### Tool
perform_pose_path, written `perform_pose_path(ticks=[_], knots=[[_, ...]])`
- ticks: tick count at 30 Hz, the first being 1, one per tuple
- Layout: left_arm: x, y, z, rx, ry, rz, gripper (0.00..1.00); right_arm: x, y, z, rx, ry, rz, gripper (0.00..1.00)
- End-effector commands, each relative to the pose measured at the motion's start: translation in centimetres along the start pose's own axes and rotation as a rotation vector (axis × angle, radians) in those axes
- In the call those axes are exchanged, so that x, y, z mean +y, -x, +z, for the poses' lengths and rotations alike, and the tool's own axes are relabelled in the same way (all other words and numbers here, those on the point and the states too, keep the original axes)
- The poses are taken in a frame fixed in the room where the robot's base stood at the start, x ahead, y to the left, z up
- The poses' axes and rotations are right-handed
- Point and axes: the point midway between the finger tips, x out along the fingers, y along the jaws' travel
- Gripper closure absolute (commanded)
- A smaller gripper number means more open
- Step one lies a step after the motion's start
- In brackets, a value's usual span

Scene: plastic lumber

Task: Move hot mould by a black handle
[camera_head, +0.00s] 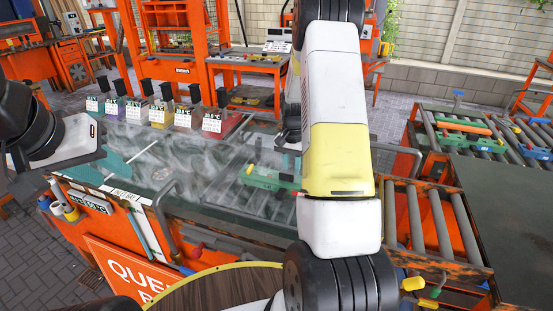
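I cannot tell which thing is the hot mould. My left gripper (88,158) is at the tank's left end, apart from the blocks; its finger gap is not clear. My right gripper (288,140) is mostly hidden behind my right arm, above the tank.
A roller conveyor (440,222) adjoins the tank on the right. Another roller table (470,130) behind it bears orange, green and blue pieces. A temperature display (90,202) and curved grey bar (163,195) are on the tank's near side. A round wooden top (215,291) stands in front.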

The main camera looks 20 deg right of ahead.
Motion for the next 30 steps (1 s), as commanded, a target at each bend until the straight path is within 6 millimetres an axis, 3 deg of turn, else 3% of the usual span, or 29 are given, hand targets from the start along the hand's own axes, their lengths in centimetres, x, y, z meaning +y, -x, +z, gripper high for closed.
perform_pose_path(ticks=[30], knots=[[0.0, 0.0, 0.0, 0.0, 0.0, 0.0, 0.64, -0.05, -0.44, -0.05, 0.001, 0.0, -0.001, 1.0]])
